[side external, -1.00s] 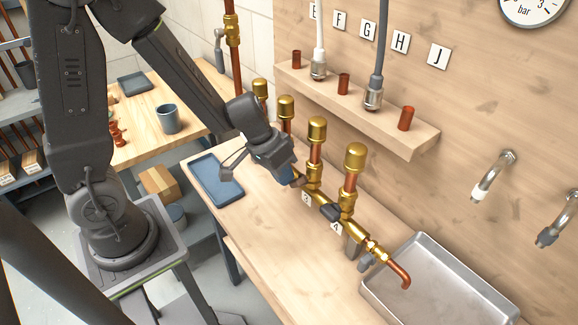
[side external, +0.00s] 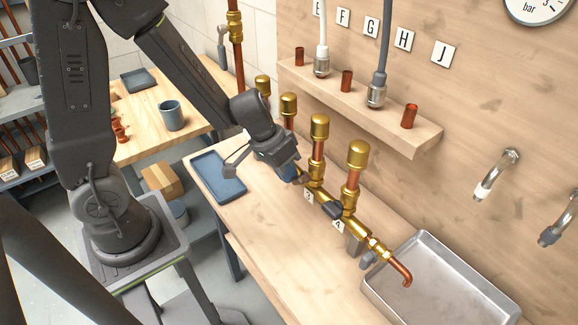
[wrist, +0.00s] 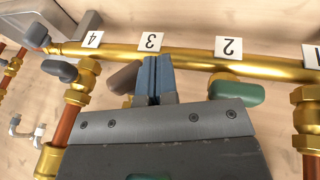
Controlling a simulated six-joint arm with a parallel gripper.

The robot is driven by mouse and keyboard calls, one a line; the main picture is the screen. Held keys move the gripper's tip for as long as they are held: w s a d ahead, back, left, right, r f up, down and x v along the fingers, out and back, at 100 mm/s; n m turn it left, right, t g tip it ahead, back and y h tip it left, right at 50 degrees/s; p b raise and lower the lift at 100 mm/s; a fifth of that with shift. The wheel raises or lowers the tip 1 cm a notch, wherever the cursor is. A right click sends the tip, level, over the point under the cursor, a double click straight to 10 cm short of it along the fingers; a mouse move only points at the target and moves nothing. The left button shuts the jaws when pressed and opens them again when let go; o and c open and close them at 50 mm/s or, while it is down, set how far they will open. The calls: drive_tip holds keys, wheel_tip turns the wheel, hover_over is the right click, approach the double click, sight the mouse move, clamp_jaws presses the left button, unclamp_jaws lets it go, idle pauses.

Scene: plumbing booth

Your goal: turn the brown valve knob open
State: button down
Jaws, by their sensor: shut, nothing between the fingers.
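The brown valve knob (wrist: 125,77) is in the wrist view, beside the brass manifold pipe (wrist: 190,59) near label 3 (wrist: 151,42). My gripper (wrist: 158,75) is shut and empty. Its blue-grey fingertips point at the pipe just right of the brown knob in the wrist view. I cannot tell whether they touch the knob. In the side view my gripper (side external: 300,178) is low over the manifold, hiding part of it.
A green knob (wrist: 238,90) sits right of the fingers near label 2 (wrist: 228,47). Upright copper pipes with brass caps (side external: 358,154) rise close to my gripper. A metal tray (side external: 425,290) stands at the manifold's right end. A blue tray (side external: 217,178) lies on the bench at left.

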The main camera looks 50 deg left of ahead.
drive_tip(key=shift+w+d+r, duration=0.1)
drive_tip(key=shift+d+r, duration=0.35)
drive_tip(key=shift+d, duration=0.1)
drive_tip(key=s+a+r, duration=0.3)
drive_tip(key=a+r, duration=0.7)
drive_tip(key=d+r+y, duration=0.3)
drive_tip(key=d+r, duration=0.3)
drive_tip(key=d, duration=0.5)
drive_tip(key=s+x, duration=0.1)
drive_tip(key=x, duration=1.2)
drive_tip(key=shift+s+a+f, duration=0.2)
drive_tip(key=shift+f, duration=0.35)
